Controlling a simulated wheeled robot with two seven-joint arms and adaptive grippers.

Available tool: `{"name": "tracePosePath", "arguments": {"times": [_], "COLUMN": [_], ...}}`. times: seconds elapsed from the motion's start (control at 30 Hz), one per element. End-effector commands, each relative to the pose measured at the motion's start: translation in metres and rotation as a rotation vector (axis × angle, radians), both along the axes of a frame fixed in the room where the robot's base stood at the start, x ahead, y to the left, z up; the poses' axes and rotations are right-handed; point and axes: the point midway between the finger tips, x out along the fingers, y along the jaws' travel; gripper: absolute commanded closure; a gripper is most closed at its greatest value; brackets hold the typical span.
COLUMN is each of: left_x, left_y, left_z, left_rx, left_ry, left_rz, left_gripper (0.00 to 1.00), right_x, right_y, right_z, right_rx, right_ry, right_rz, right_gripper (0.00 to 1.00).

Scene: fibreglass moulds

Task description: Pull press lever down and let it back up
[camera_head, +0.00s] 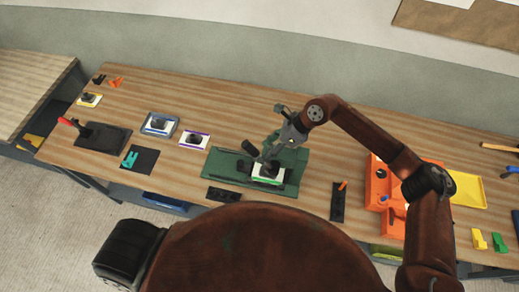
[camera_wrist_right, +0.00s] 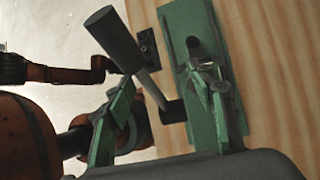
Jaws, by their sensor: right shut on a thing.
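The press has a dark green base plate (camera_head: 225,170) on the workbench, and its green body also shows in the wrist view (camera_wrist_right: 185,22). Its lever has a thick dark grey grip (camera_head: 251,148) on a thin grey rod; in the wrist view the grip (camera_wrist_right: 114,40) points up and left. The exact contact is hard to see. A green-edged white tray (camera_head: 268,178) with a dark piece sits at the press. My left gripper is out of view.
The wooden workbench (camera_head: 300,115) holds several coloured-edged trays left of the press, such as a purple one (camera_head: 194,139). A black strip (camera_head: 223,195) lies in front. An orange fixture (camera_head: 376,185) and a yellow tray (camera_head: 468,190) stand right. The back middle is clear.

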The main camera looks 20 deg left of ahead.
Motion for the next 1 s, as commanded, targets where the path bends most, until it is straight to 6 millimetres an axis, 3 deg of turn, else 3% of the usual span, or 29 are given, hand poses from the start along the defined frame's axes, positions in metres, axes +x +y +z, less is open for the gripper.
{"name": "tracePosePath", "arguments": {"times": [0.03, 0.53, 1.0], "left_x": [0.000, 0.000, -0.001], "left_y": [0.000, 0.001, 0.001], "left_z": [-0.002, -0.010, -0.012], "left_rx": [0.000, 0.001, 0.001], "left_ry": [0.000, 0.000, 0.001], "left_rz": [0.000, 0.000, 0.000], "left_gripper": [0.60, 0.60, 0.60], "right_x": [0.008, 0.011, 0.010], "right_y": [-0.006, -0.035, -0.039], "right_z": [0.001, 0.001, 0.002], "right_rx": [0.001, 0.003, 0.004], "right_ry": [-0.010, -0.003, -0.001], "right_rz": [-0.015, -0.005, -0.001], "right_gripper": [0.60, 0.60, 0.60]}}
